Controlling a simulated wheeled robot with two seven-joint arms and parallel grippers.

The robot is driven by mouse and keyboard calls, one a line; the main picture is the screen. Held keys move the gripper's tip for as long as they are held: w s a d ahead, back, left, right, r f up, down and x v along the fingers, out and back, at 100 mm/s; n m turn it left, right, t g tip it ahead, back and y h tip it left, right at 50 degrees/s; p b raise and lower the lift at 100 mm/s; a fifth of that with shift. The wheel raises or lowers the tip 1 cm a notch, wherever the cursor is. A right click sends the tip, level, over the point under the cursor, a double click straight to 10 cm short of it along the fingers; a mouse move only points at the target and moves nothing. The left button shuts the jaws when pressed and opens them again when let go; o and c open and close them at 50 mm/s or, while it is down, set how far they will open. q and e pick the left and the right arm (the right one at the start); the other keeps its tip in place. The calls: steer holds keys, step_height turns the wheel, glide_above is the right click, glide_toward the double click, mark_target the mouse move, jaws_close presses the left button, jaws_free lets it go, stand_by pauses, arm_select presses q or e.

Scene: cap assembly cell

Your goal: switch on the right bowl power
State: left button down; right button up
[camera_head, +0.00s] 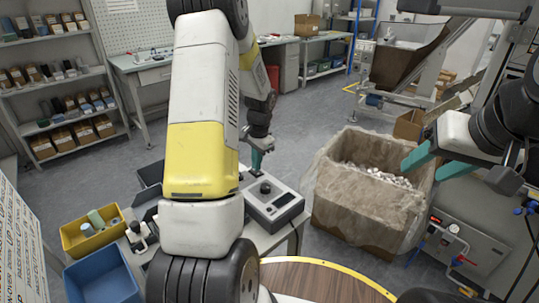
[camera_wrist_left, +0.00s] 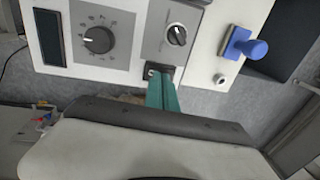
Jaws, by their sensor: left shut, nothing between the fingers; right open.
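The grey control box (camera_head: 272,212) stands on a bench in front of me, with a black knob and a dark display on top. In the left wrist view, its panel (camera_wrist_left: 120,50) shows the dark display, a large dial (camera_wrist_left: 99,39), a smaller rotary knob (camera_wrist_left: 177,34) and a small black switch (camera_wrist_left: 158,69) at the panel's edge. My left gripper (camera_head: 256,160) is shut and empty, pointing down at the box. Its teal fingertips (camera_wrist_left: 162,82) are at the black switch; I cannot tell whether they touch it. My right gripper (camera_head: 436,164) is open and empty, over the large carton's right side.
A large carton (camera_head: 350,205) lined with plastic holds many small white parts. A yellow bin (camera_head: 75,240) and a blue bin (camera_head: 100,280) stand at the left. A blue-handled piece (camera_wrist_left: 246,46) sits right of the panel. My left arm hides part of the bench.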

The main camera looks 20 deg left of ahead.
arm_select(q)
step_height(320, 180, up, 13)
steer(key=d, duration=0.1)
steer(key=shift+s+d, duration=0.2)
steer(key=shift+s, duration=0.2)
steer(key=shift+w+a+r, duration=0.1)
steer(key=shift+w+a, duration=0.3)
steer(key=shift+a, duration=0.3)
glide_toward(260, 175)
steer(key=a+f, duration=0.1)
steer(key=f, duration=0.1)
steer(key=w+a+f, duration=0.1)
steer(key=f, duration=0.1)
steer(key=w+a+f, duration=0.1)
steer(key=a+f, duration=0.1)
steer(key=shift+w+f, duration=0.2)
